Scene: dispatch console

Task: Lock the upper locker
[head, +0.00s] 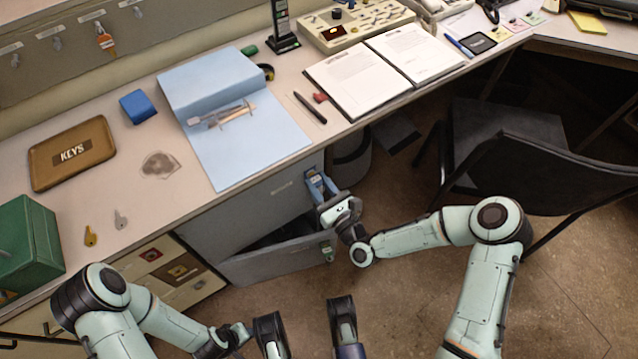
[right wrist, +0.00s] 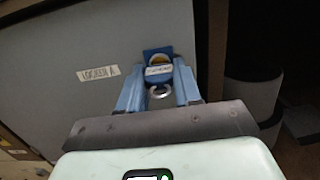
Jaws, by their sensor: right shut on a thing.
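The upper locker (head: 255,205), a grey front under the desk, looks shut; its label reads "LOCKER A" in the right wrist view (right wrist: 99,72). A blue lock plate (right wrist: 158,51) sits near its right edge. My right gripper (head: 317,180) is at this plate, its blue fingers closed around a small key with a pale tag and ring (right wrist: 159,90). The right wrist view shows the fingers on either side of the key (right wrist: 160,94). I cannot tell how deep the key sits or how it is turned.
A black chair (head: 540,170) and a grey bin (head: 352,158) stand to the right. The desktop holds a KEYS tray (head: 72,153) and two loose keys (head: 90,236).

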